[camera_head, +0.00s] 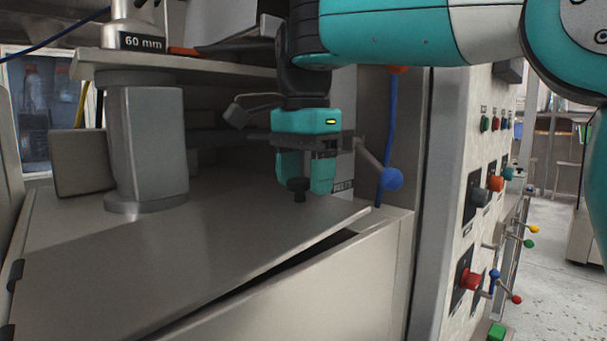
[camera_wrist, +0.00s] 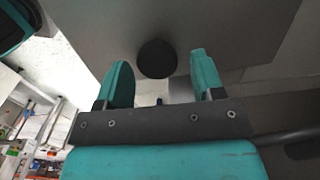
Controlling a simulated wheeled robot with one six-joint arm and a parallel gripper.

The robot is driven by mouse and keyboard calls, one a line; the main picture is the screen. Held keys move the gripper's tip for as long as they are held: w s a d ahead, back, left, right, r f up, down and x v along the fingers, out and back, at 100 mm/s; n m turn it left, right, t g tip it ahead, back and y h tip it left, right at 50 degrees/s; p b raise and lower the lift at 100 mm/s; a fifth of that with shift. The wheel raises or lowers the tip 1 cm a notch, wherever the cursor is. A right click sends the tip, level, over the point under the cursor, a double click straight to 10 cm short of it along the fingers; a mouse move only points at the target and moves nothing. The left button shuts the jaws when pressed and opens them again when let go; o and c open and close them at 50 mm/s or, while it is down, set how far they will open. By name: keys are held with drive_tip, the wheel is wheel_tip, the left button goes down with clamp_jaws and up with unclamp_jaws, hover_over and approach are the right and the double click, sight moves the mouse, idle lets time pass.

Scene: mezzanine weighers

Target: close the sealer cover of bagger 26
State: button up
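The flat grey panel (camera_head: 190,255), which looks like the sealer cover, slopes over the machine's body, with dark hinges at its left edge. A dark gap shows under its right part, so it stands ajar. A black knob (camera_head: 298,186) stands on it near the far edge. My teal gripper (camera_head: 304,184) points down at the knob, its fingers apart. In the wrist view the knob (camera_wrist: 157,58) appears between the fingertips (camera_wrist: 160,60), with room on both sides. Whether the fingertips reach past the knob's top is unclear. No bagger number is readable.
A blue ball-ended lever (camera_head: 391,180) is close right of my gripper. A control panel (camera_head: 470,190) with several buttons and switches rises at the right, with open floor beyond.

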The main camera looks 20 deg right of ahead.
drive_tip(key=shift+r, duration=0.1)
wheel_tip(320, 180, up, 17)
drive_tip(key=p, duration=1.7)
drive_tip(key=shift+r, duration=0.1)
